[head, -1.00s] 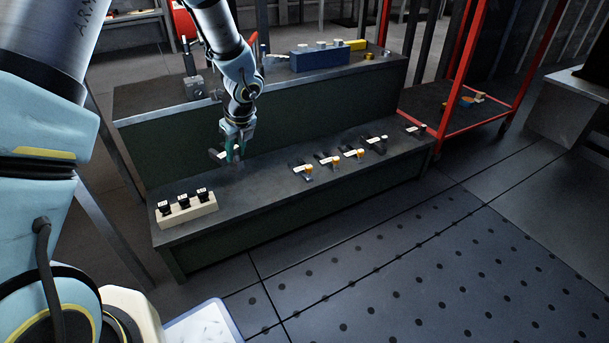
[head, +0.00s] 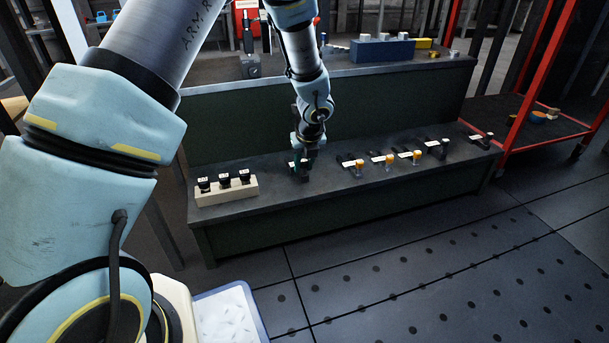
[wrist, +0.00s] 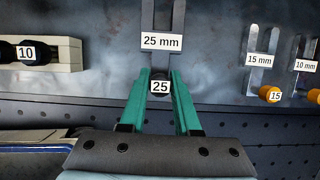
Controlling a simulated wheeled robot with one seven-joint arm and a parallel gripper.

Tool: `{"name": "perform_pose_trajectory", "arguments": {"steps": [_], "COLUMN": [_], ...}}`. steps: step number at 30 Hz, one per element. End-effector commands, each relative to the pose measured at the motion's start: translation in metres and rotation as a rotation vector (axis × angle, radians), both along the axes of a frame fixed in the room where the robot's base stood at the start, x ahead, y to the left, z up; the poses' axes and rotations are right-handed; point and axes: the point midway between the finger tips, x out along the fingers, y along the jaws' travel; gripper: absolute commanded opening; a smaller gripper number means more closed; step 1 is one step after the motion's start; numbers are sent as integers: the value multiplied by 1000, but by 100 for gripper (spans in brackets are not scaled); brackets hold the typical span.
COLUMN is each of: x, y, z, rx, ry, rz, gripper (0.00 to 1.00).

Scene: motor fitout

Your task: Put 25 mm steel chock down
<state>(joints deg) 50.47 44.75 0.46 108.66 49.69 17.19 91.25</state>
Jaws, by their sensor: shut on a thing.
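My gripper (head: 304,172) is low over the front bench shelf in the head view, between the pale block and the row of orange-knobbed pieces. In the wrist view its green fingers (wrist: 160,82) are closed on the 25 mm steel chock (wrist: 160,87), whose dark end carries a "25" tag. A dark slotted plate (wrist: 147,60) with a "25 mm" label lies directly beyond the fingertips, in line with the chock. I cannot tell whether plate and chock are joined, or whether the chock touches the shelf.
A pale block (head: 226,191) holding three black-knobbed pieces stands on the left of the shelf (head: 270,205). Slotted pieces with orange knobs (head: 359,164) lie to the right, including the 15 mm one (wrist: 262,62). The raised back shelf (head: 345,72) bears a blue box (head: 382,50).

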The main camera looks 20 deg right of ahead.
Motion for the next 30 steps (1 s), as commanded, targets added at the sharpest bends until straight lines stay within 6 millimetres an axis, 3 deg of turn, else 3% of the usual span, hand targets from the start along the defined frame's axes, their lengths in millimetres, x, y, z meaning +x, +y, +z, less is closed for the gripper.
{"name": "perform_pose_trajectory", "arguments": {"steps": [1, 3, 14, 15, 23, 30], "x": [0, 0, 1, 0, 0, 0], "y": [0, 0, 0, 0, 0, 0], "z": [-13, -20, -22, -23, -23, -22], "rx": [1, 0, 0, 1, 1, 1], "ry": [0, -1, -1, 0, 1, 0], "rz": [-1, -1, 0, 0, 0, 1], "gripper": [0, 0, 0, 32, 61, 61]}}
